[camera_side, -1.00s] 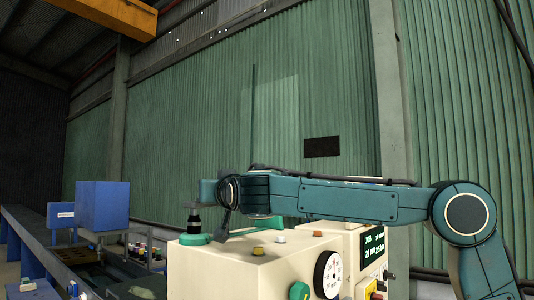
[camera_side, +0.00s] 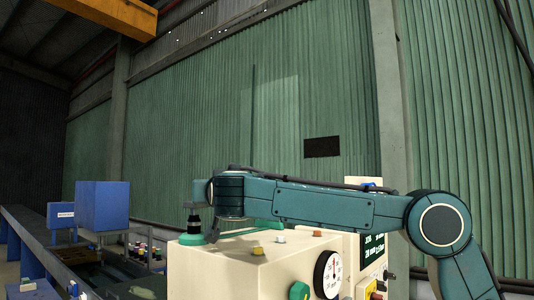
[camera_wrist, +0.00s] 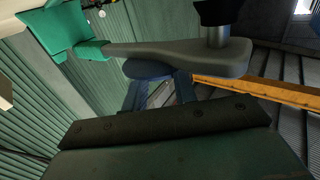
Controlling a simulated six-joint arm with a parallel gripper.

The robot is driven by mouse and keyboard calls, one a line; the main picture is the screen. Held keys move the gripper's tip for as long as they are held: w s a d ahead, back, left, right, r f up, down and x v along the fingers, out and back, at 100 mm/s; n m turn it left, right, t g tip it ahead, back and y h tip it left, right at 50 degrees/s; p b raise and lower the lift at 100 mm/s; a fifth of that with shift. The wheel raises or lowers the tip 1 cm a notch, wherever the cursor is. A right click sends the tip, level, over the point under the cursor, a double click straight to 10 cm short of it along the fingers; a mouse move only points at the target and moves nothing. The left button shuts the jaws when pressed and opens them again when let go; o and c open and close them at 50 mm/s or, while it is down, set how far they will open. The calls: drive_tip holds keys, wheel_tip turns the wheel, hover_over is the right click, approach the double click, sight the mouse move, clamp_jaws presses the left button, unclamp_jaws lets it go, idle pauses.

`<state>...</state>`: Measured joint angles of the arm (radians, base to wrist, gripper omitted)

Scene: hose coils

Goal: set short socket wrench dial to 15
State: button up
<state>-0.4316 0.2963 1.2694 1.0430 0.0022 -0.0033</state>
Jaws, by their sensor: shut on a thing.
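My gripper (camera_side: 209,200) is at the left end of my arm, over the cream machine box. In the wrist view, its blue fingers (camera_wrist: 160,72) are against the underside of a grey lever, which I take to be the short socket wrench (camera_wrist: 185,50). The lever has a dark round cap and metal shaft at its right end and a green piece (camera_wrist: 78,35) at its left. The gripper is shut on it, though the contact is partly hidden. A round dial with a black and white face (camera_side: 327,274) is on the box front; its reading is too small to tell.
The cream box (camera_side: 230,270) carries small coloured knobs (camera_side: 258,250) on top and a green knob (camera_side: 299,290) in front. A display panel (camera_side: 373,247) stands to its right. A blue box (camera_side: 103,207) stands at the left. The space above is open.

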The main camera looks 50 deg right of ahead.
drive_tip(key=shift+a+m+g+h, duration=0.1)
drive_tip(key=shift+m+g+h, duration=0.6)
drive_tip(key=shift+h, duration=0.1)
drive_tip(key=o, duration=1)
drive_tip(key=shift+v, duration=3.75)
